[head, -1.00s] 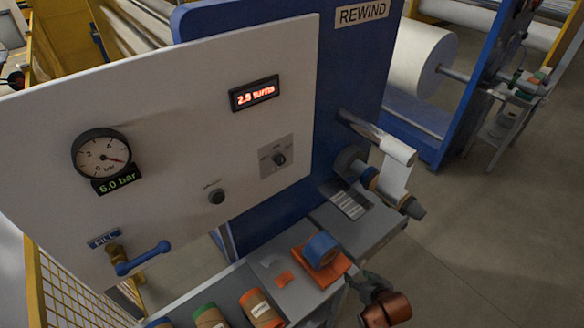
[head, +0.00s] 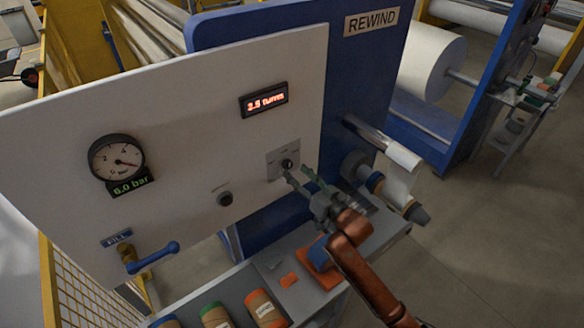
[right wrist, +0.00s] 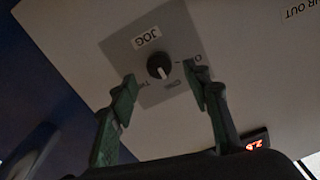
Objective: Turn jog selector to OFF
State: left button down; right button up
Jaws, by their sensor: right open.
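The jog selector (head: 287,163) is a small black knob on a grey square plate on the white panel. In the right wrist view the knob (right wrist: 160,66) sits below a JOG label, with small markings around it that are hard to read. My right gripper (head: 298,176) is open just in front of the selector, partly covering the plate's lower edge. In the right wrist view its two green fingertips (right wrist: 163,88) are spread to either side of the knob, apart from it. My left gripper is not in view.
The panel also carries a lit turns display (head: 264,99), a pressure gauge (head: 116,160), a black button (head: 224,199) and a blue-handled valve (head: 155,258). The rewind rollers (head: 400,158) stand to the right.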

aim_at(289, 167)
jog(key=shift+x, duration=1.8)
jog(key=shift+c, duration=0.6)
jog(key=c, duration=1)
jog(key=shift+c, duration=0.2)
jog(key=shift+n+p, duration=0.35)
jog(key=shift+n, duration=0.05)
jog(key=n+p, duration=0.1)
jog(key=n, duration=0.3)
jog(key=shift+n, duration=0.4)
jog(key=n, duration=0.6)
jog(key=shift+a+p, duration=0.1)
jog(key=shift+p, duration=0.3)
jog(key=shift+n, duration=0.3)
